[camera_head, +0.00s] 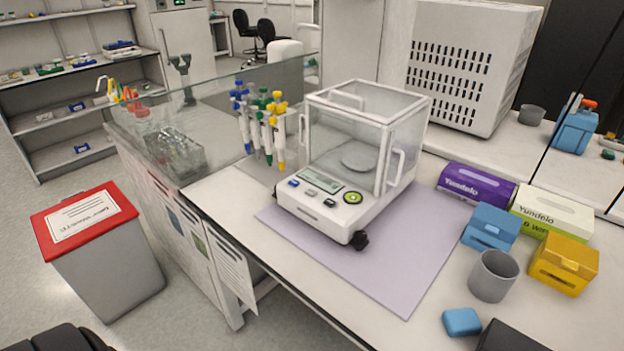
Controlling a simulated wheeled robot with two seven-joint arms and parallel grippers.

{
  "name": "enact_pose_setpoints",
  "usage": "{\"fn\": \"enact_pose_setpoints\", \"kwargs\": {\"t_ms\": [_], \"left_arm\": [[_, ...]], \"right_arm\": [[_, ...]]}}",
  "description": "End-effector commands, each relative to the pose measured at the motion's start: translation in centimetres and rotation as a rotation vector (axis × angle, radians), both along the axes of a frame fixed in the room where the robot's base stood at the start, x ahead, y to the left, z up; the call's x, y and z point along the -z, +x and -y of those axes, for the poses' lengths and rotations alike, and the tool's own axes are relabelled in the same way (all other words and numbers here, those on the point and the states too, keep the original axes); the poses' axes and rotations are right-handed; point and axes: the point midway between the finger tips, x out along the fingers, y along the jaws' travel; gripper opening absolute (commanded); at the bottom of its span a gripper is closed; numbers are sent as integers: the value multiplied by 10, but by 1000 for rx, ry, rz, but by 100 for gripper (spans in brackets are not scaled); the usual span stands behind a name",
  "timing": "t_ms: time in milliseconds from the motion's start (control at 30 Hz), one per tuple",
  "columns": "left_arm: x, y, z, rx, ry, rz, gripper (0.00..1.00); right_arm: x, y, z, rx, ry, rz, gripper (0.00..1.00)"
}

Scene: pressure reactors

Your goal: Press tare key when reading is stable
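A white analytical balance (335,215) with a clear glass draft shield (345,105) stands on the lilac mat (395,285) on the bench. A round grey weighing pan (360,156) inside looks empty. The front panel has a small greenish display (321,180); its digits are too small to read. Below it are a blue key (293,184), a dark key (310,192) and another small key (329,202). A round yellow-green mark or button (353,197) is at the panel's right. I cannot read which key is tare. Neither of my grippers shows.
Pipettes with coloured tops (262,120) hang left of the balance. To its right are a purple box (476,184), blue box (490,228), yellow box (564,263), grey cup (493,275) and blue block (462,321). A red-lidded bin (100,260) stands on the floor.

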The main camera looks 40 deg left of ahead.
Motion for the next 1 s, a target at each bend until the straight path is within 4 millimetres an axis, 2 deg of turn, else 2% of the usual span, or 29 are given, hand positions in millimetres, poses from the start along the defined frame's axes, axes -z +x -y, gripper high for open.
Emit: {"fn": "enact_pose_setpoints", "kwargs": {"t_ms": [433, 467, 800, 833, 1000], "left_arm": [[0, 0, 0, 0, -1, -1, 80], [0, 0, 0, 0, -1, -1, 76], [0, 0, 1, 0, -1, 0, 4], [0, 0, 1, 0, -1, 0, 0], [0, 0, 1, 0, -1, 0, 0]], "right_arm": [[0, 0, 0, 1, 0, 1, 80], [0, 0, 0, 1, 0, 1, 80], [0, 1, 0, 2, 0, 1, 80], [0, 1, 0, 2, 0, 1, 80], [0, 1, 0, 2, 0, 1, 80]]}}
